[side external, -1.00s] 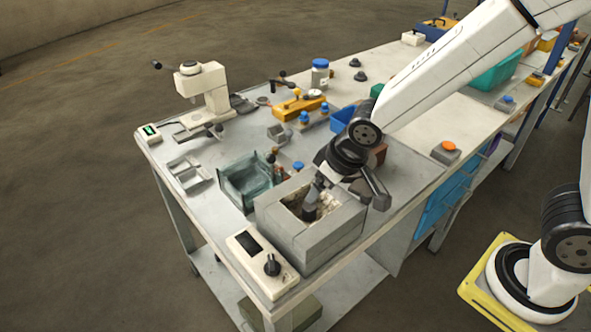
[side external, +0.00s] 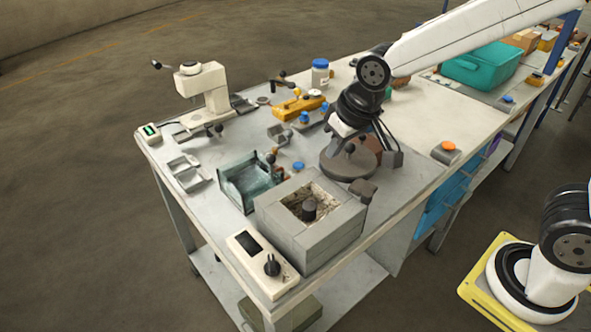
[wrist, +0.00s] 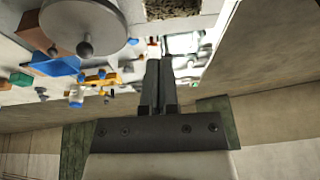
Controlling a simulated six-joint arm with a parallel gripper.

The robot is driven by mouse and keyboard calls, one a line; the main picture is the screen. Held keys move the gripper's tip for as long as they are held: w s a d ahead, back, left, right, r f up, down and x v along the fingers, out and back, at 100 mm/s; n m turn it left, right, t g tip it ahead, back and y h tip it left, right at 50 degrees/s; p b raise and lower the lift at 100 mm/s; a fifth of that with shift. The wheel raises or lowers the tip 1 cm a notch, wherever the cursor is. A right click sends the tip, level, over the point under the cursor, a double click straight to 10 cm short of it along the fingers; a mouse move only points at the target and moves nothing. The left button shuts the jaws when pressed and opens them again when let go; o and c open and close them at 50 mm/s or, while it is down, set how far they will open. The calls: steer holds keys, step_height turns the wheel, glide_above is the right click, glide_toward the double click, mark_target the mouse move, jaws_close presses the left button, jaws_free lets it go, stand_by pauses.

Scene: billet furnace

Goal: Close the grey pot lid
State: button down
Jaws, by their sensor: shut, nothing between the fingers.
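The grey pot (side external: 290,243) is a square block with an open top. Its rough inner hollow shows, with a dark upright cylinder (side external: 309,209) standing in it. A round grey lid (side external: 347,170) with a dark ball knob is swung aside behind the opening, clear of it; the lid (wrist: 75,18) and its knob (wrist: 84,47) also show at the top left of the wrist view. My gripper (wrist: 157,64) is shut and empty, with the lid to its left in that view. In the side view my wrist is above the lid; the fingertips are hard to make out.
A control box (side external: 262,265) with a knob stands in front of the pot. A glass-sided tray (side external: 247,182) is to its left. A brown block (side external: 372,148) is behind the lid. An orange button (side external: 448,146) sits on the right, with bare bench around it.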

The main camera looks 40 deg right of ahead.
steer(key=s+d+m+t+y, duration=0.1)
steer(key=s+d+m+y, duration=0.2)
steer(key=d+m, duration=1.1)
steer(key=s+d+m+y, duration=0.2)
steer(key=d+m+y, duration=0.2)
steer(key=d+m, duration=0.9)
steer(key=shift+n, duration=0.8)
steer(key=f, duration=0.1)
steer(key=d+f, duration=0.1)
steer(key=f, duration=0.1)
steer(key=d+f, duration=0.1)
steer(key=shift+f, duration=0.3)
steer(key=shift+a, duration=0.1)
steer(key=w+a+r+x, duration=0.1)
steer(key=r+x, duration=0.1)
steer(key=x, duration=1)
steer(key=shift+w+a+f, duration=0.3)
steer(key=shift+w+a, duration=0.05)
steer(key=shift+w, duration=0.1)
